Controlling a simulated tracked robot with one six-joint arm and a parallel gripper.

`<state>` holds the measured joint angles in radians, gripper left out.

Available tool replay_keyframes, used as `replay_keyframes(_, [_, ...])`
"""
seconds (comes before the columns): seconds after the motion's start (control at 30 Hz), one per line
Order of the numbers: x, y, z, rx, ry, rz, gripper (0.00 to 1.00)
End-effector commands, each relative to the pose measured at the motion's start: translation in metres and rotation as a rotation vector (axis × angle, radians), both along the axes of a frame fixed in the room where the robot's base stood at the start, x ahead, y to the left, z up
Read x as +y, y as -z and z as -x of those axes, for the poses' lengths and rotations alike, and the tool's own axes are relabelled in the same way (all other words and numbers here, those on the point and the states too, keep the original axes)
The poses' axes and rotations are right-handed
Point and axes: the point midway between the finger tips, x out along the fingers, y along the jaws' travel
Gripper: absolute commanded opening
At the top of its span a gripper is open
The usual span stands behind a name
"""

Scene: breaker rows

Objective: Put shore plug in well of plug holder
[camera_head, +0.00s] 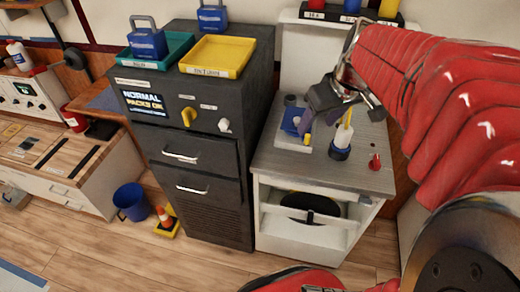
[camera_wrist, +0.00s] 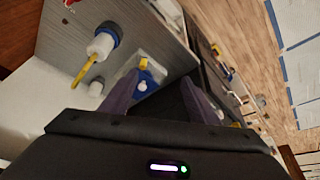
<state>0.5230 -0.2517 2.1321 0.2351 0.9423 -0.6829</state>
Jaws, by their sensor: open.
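The shore plug appears to be the white cylinder (camera_head: 343,136) with a yellow stub on top. It stands upright on the grey counter, in a dark blue round base (camera_head: 339,152) that looks like the plug holder. I cannot tell how deep it sits. The wrist view also shows the white plug (camera_wrist: 101,45) and the blue ring (camera_wrist: 108,29) around its lower end. My gripper (camera_head: 308,122) is open and empty, left of the plug, over a blue fitting (camera_head: 291,118) with a yellow tab on a white plate. Its fingers partly hide that fitting (camera_wrist: 148,80).
A red knob (camera_head: 375,162) is near the counter's (camera_head: 366,180) front right. A dark cabinet (camera_head: 225,150) stands left, carrying a yellow tray (camera_head: 218,54), a green tray (camera_head: 178,50) and blue padlocks. A blue bucket (camera_head: 132,202) and small cone (camera_head: 166,220) are on the floor.

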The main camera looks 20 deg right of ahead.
Motion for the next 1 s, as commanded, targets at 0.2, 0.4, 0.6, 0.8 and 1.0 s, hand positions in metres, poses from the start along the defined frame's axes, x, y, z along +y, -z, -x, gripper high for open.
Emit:
replay_keyframes(0.2, [0.069,-0.005,0.026,-0.023,0.006,0.008,0.55])
replay_keyframes(0.4, [0.117,-0.002,0.057,-0.052,0.019,0.006,0.55])
replay_keyframes(0.6, [0.152,0.006,0.088,-0.089,0.032,-0.006,0.55])
replay_keyframes(0.8, [0.166,0.012,0.104,-0.111,0.044,-0.017,0.55])
replay_keyframes(1.0, [0.166,0.013,0.105,-0.111,0.049,-0.019,0.55])
